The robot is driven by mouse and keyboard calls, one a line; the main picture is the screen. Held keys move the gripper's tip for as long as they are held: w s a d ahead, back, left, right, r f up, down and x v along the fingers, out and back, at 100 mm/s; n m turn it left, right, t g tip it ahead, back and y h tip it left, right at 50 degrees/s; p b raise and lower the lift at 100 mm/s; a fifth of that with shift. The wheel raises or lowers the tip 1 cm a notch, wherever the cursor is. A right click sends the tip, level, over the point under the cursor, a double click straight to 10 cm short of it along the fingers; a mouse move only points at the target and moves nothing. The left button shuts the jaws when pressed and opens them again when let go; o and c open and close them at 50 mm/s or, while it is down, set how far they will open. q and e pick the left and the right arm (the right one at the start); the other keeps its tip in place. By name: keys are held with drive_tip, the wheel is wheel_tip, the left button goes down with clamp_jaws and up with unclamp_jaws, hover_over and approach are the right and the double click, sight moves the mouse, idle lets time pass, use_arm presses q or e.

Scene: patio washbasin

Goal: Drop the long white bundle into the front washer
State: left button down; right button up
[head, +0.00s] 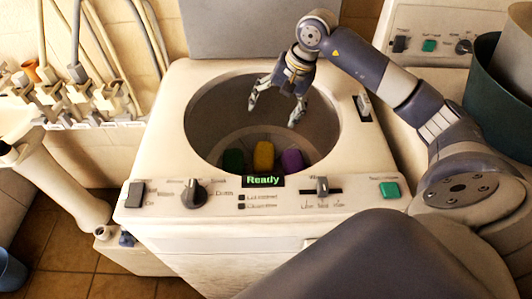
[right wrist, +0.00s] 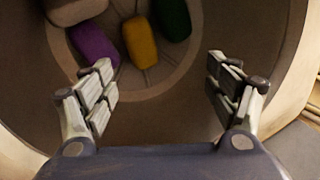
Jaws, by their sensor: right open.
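The front washer (head: 165,130) has its round drum open at the top, and its display reads "Ready". My right gripper (head: 273,107) is over the drum opening with its fingers spread and nothing between them; its two fingers also show in the right wrist view (right wrist: 164,88). In that view a pale, rounded thing (right wrist: 76,10) lies by the purple bundle, cut off by the top edge. It may be the long white bundle, but its full length is hidden. In the head view no white bundle shows. My left gripper is not in view.
In the drum lie a green bundle (head: 233,160), a yellow bundle (head: 264,155) and a purple bundle (head: 292,161). A raised lid (head: 245,25) stands behind the opening. Hoses and taps (head: 85,95) are at left. A dark green bin (head: 490,105) stands at right.

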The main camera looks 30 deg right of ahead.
drive_tip(key=v, duration=1.1)
